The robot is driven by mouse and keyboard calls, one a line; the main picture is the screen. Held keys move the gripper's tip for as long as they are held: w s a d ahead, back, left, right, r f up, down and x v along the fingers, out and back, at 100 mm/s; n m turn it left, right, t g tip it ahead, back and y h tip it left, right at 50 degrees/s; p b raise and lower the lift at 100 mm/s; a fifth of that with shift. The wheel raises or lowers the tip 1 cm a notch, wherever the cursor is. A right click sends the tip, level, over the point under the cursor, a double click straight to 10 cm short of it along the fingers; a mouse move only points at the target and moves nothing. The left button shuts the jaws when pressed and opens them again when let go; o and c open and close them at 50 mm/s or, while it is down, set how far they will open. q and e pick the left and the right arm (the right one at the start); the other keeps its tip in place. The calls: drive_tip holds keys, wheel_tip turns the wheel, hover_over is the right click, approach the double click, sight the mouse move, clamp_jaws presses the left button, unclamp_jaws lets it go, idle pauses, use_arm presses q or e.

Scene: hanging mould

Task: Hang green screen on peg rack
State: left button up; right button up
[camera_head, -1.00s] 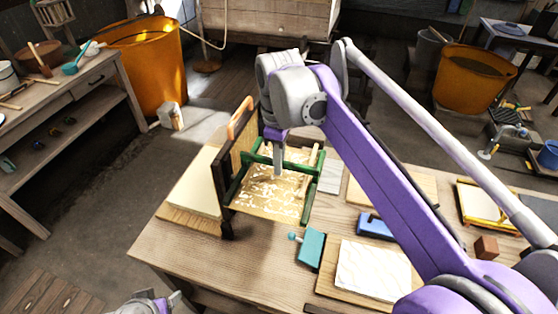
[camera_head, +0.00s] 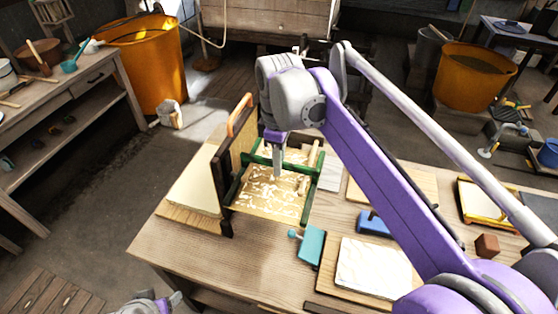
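The green screen (camera_head: 310,188), a green-edged frame with a pale, patchy mesh, lies at the peg rack on the table, tilted toward me. The peg rack (camera_head: 227,205) is dark wood with light round pegs showing at the right of the screen. My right gripper (camera_head: 277,174) points down from above, with its fingertips over the screen near its far green bar. The fingers show edge-on, so I cannot tell if they grip the bar. My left gripper (camera_head: 165,300) is only partly in view at the bottom edge, away from the table; its opening is unclear.
An orange-handled frame (camera_head: 240,116) stands upright at the rack's left. A pale stack (camera_head: 192,190) lies left of it. A turquoise tool (camera_head: 312,246), a white sheet on a board (camera_head: 372,266) and a blue block (camera_head: 373,224) lie nearer. The table's front-left corner is bare.

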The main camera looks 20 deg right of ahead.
drive_tip(key=o, duration=0.5)
drive_tip(key=shift+c, duration=0.2)
use_arm(q)
drive_tip(key=shift+w+r+p, duration=0.4)
drive_tip(key=shift+r+p, duration=0.15)
drive_tip(key=shift+r, duration=0.3)
use_arm(e)
wheel_tip(320, 180, up, 11)
drive_tip(key=shift+f, duration=0.1)
